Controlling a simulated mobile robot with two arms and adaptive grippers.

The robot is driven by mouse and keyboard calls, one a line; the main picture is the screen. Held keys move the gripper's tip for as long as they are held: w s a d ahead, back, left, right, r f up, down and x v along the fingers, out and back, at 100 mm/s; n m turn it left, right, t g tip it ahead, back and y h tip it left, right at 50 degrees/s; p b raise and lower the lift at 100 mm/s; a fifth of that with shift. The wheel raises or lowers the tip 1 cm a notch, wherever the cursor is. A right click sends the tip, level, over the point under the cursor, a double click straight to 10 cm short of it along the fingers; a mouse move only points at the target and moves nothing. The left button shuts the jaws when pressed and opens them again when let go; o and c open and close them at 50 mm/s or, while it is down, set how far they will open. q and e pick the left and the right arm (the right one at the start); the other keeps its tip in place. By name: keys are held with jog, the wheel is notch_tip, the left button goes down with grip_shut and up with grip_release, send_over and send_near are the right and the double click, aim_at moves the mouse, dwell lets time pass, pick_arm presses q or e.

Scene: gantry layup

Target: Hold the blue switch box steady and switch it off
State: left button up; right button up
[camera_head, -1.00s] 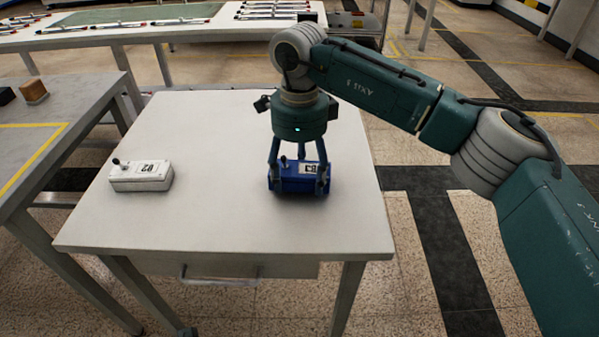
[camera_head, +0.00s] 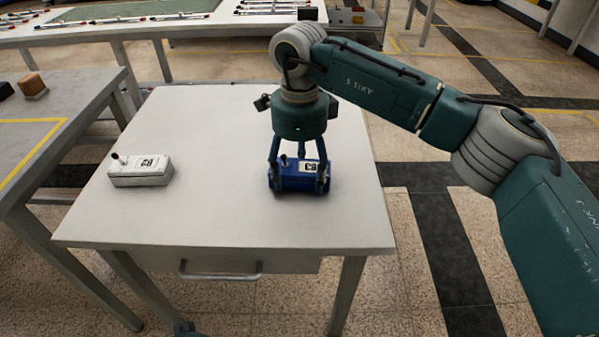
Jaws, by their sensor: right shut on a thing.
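The blue switch box (camera_head: 290,184) stands on the white table, right of its middle, with a label and a small dark lever on top. My right gripper (camera_head: 299,182) reaches down from above and is shut on the blue switch box, its fingers along the box's sides. The fingers hide part of the box. The lever shows at the left of the label, but its exact position is too small to tell.
A white switch box (camera_head: 140,172) with its own lever stands at the left of the white table (camera_head: 215,220). A grey table (camera_head: 60,110) stands at the left with a brown block (camera_head: 31,84). The white table's front is clear.

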pick_arm(q)
jog(key=shift+r, duration=0.15)
jog(key=shift+w+r, duration=0.15)
jog(key=shift+r, duration=0.1)
jog(key=shift+f, duration=0.25)
jog(key=shift+f, duration=0.3)
jog(key=shift+w+f, duration=0.15)
jog(key=shift+f, duration=0.15)
dwell(0.5)
jog(key=shift+s+f, duration=0.2)
jog(key=shift+f, duration=0.05)
jog(key=shift+s, duration=0.1)
dwell(0.3)
